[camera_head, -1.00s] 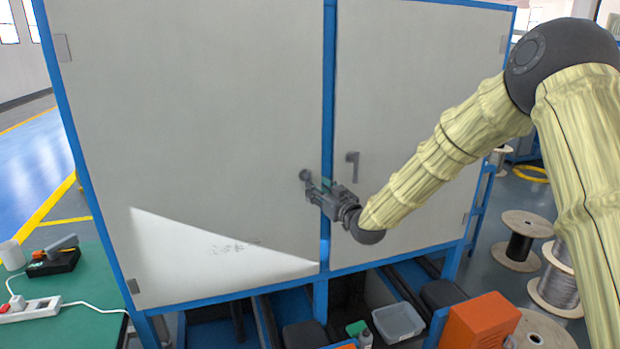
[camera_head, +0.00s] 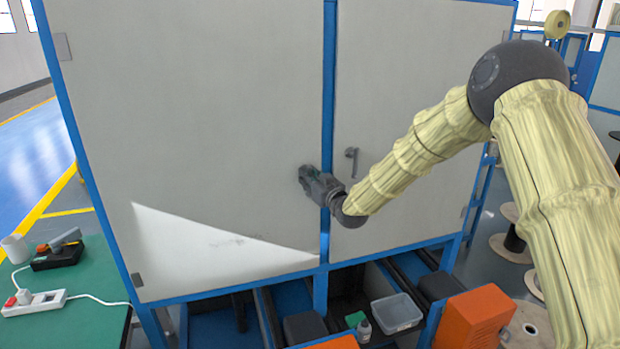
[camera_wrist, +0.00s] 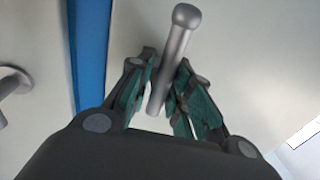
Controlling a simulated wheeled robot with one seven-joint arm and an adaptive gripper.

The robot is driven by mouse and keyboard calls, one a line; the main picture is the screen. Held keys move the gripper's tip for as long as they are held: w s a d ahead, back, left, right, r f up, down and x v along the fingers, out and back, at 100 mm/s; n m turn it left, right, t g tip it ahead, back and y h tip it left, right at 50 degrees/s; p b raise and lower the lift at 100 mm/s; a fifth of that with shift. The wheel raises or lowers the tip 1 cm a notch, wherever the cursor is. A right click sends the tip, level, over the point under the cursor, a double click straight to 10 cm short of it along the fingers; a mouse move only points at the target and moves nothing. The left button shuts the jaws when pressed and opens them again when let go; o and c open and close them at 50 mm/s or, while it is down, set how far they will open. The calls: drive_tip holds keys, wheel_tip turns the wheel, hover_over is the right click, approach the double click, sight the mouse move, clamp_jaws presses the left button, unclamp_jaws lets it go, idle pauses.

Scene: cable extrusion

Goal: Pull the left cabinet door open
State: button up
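The left cabinet door (camera_head: 190,110) is a large pale grey panel, flush in its blue frame. Its grey bar handle (camera_wrist: 175,50) has a rounded end and fills the middle of the wrist view. In the head view my gripper (camera_head: 310,180) covers the handle, at the door's right edge. In the wrist view my gripper (camera_wrist: 165,85) has its green-padded fingers on both sides of the bar. The fingers are close to the bar, but whether both touch it cannot be told.
The right door (camera_head: 420,110) is shut, with its own handle (camera_head: 351,158) just right of the blue post (camera_head: 328,100). A green table (camera_head: 85,270) with a power strip (camera_head: 33,302) stands at lower left. A grey bin (camera_head: 396,313) and an orange box (camera_head: 478,318) are below.

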clamp_jaws()
drive_tip(key=shift+f+b, duration=0.15)
drive_tip(key=shift+b, duration=0.3)
drive_tip(key=m+b, duration=0.2)
drive_tip(key=shift+f+b, duration=0.2)
drive_tip(key=shift+b, duration=0.15)
drive_tip(key=m+b, duration=0.3)
drive_tip(key=b, duration=0.1)
drive_tip(key=m+t+b, duration=0.1)
drive_tip(key=m+b, duration=0.2)
drive_tip(key=b, duration=0.1)
drive_tip(key=shift+a+m+t, duration=0.15)
drive_tip(key=shift+m+t, duration=0.15)
drive_tip(key=m+b, duration=0.2)
drive_tip(key=m+t+b, duration=0.1)
drive_tip(key=m+b, duration=0.1)
drive_tip(key=m+h+b, duration=0.1)
drive_tip(key=m+b, duration=0.1)
drive_tip(key=shift+s+a+r+b, duration=0.1)
drive_tip(key=shift+r+b, duration=0.15)
drive_tip(key=shift+b, duration=0.05)
drive_tip(key=m+b, duration=0.2)
drive_tip(key=shift+r+m+t+h, duration=0.15)
drive_tip(key=shift+m+t+h, duration=0.15)
drive_tip(key=shift+m+h, duration=0.1)
drive_tip(key=shift+r+m+b, duration=0.2)
drive_tip(key=shift+m+b, duration=0.45)
drive_tip(key=shift+m, duration=0.15)
drive_tip(key=shift+r, duration=0.1)
drive_tip(key=shift+h, duration=0.3)
